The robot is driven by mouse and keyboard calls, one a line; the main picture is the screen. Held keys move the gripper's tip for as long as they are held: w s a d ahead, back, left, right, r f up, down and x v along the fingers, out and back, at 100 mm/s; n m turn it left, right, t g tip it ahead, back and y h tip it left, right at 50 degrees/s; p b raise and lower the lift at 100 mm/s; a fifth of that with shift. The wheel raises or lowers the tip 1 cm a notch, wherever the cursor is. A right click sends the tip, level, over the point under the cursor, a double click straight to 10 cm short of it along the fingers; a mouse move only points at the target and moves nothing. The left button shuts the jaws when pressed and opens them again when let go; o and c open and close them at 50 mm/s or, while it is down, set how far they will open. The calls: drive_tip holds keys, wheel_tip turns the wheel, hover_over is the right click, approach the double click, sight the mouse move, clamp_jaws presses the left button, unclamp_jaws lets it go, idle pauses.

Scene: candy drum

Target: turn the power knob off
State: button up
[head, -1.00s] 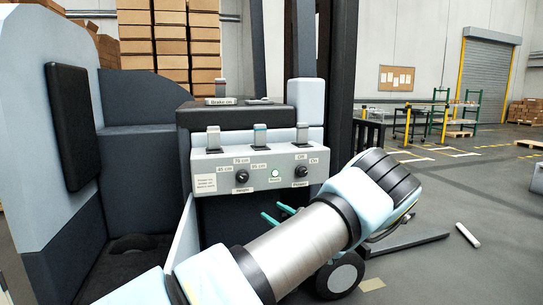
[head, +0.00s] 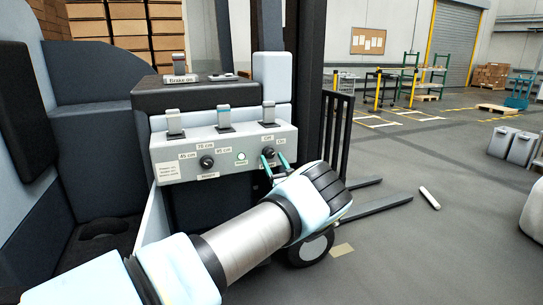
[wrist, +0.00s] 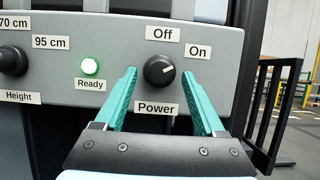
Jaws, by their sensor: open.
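The power knob (wrist: 159,71) is a round black dial on the grey control panel (wrist: 223,50). Its white mark points up and right, toward the "On" label (wrist: 198,52); the "Off" label (wrist: 162,34) is above it. In the head view the knob (head: 268,153) is at the panel's right end. My gripper (wrist: 164,78) is open, with one green finger on each side of the knob. The fingertips look apart from the knob; I cannot tell how near they are in depth. In the head view my gripper (head: 274,160) is at the knob.
A black height knob (head: 207,162) and a lit green Ready light (head: 241,156) are left of the power knob. Several levers, one of them here (head: 223,118), stand above the panel. A black fork frame (head: 337,135) is to the right, with open floor beyond.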

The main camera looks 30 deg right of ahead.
drive_tip(key=shift+w+r, duration=0.25)
drive_tip(key=shift+w, duration=0.45)
drive_tip(key=shift+c, duration=0.4)
drive_tip(key=c, duration=1)
